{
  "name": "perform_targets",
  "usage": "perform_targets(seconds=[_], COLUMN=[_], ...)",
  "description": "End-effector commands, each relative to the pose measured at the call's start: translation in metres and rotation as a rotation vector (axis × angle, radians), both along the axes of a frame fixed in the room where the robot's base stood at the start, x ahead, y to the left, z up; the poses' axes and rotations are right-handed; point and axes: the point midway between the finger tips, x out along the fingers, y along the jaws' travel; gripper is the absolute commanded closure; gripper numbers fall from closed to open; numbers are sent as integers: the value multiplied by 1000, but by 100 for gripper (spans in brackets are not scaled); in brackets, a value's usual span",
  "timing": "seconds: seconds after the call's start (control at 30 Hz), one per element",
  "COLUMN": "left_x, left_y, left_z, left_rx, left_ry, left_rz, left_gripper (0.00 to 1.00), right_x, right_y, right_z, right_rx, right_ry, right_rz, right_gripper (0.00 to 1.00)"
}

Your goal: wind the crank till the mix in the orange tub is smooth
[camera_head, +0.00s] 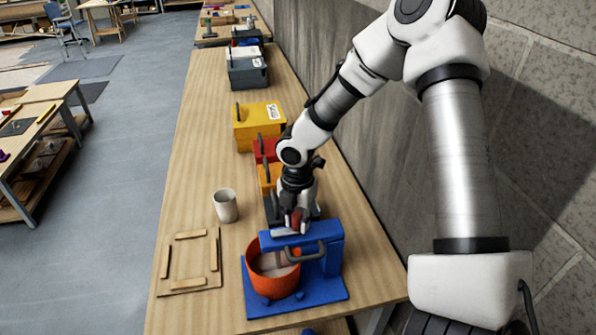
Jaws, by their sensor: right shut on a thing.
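The orange tub (257,280) stands on the blue base of a mixing stand (331,262) near the front of the bench. A pale mix (270,262) shows inside the tub, partly hidden by the stand's head and a dark handle; its smoothness is too small to judge. The crank (283,232) shows as a light bar on top of the stand, with a reddish grip. My right gripper (296,221) points down above the stand's top and is shut on the crank's grip. My left gripper is not in view.
A light cup (226,205) stands left of the stand. A wooden frame of strips (190,260) lies at the front left. Behind my gripper stand a red box (262,148), a yellow box (258,122) and grey boxes (247,72). A wall runs along the right.

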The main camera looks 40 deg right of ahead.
Motion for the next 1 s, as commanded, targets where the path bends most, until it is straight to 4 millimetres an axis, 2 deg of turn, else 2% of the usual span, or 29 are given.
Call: perform_targets(seconds=[0.53, 1.0], left_x=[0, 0], left_y=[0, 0], left_z=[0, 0], left_rx=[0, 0], left_ry=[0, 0], left_rz=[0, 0], left_gripper=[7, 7], right_x=[26, 49], right_y=[-7, -1], right_z=[0, 0], right_rx=[-1, -1], right_ry=[0, 0], right_rz=[516, 961], right_gripper=[100, 100])
